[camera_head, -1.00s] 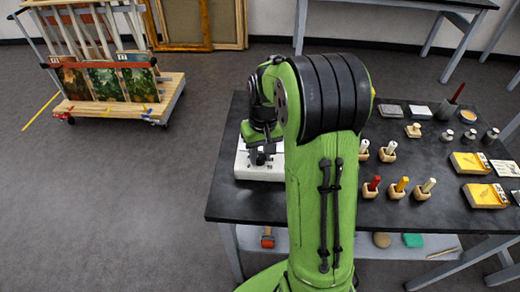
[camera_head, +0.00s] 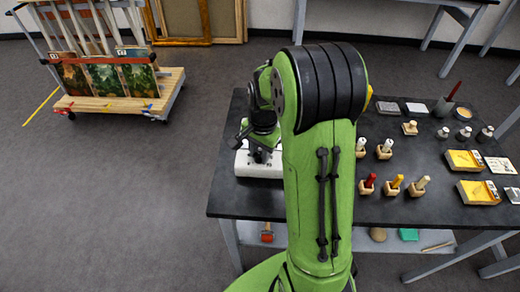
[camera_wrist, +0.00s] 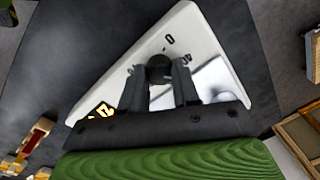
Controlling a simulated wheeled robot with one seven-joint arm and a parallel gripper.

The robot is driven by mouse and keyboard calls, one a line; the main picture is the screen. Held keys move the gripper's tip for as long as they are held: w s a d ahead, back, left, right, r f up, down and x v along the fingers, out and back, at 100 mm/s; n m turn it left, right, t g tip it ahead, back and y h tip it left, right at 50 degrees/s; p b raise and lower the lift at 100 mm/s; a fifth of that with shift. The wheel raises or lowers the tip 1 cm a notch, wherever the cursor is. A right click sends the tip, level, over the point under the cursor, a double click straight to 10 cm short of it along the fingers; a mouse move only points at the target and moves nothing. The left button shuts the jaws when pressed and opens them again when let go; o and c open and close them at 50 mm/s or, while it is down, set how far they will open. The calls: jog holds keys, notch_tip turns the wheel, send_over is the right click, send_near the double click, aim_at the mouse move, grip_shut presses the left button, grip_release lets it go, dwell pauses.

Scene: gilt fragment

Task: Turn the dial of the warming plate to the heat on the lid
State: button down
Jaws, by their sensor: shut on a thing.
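The warming plate is a white box with a shiny metal top (camera_wrist: 208,78) at the left end of the dark table; its white body (camera_head: 250,168) shows partly in the head view. Its dark round dial (camera_wrist: 159,68) stands between my gripper's fingers (camera_wrist: 160,76), which are shut on it. A "0" and other dark marks are printed beside the dial; some are covered by the fingers. In the head view my gripper (camera_head: 261,154) is over the plate, partly hidden by my green arm. I cannot make out a lid with a heat written on it.
Several wooden-based stamps or tools with coloured handles (camera_head: 394,187) stand on the table (camera_head: 350,205), right of my arm. Yellow booklets or boxes (camera_head: 479,192) lie farther right. A wheeled picture cart (camera_head: 170,85) stands on the floor at the back left.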

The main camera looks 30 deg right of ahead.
jog(key=m, duration=0.4)
jog(key=shift+r, duration=0.1)
jog(key=shift+m+h+p, duration=0.3)
jog(key=shift+m+p, duration=0.05)
jog(key=shift+m, duration=1.75)
jog(key=c, duration=1.1)
grip_release()
jog(key=shift+a, duration=0.1)
notch_tip(320, 180, up, 16)
jog(key=s+p, duration=0.1)
jog(key=p, duration=0.3)
jog(key=shift+a, duration=0.15)
jog(key=shift+f, duration=0.2)
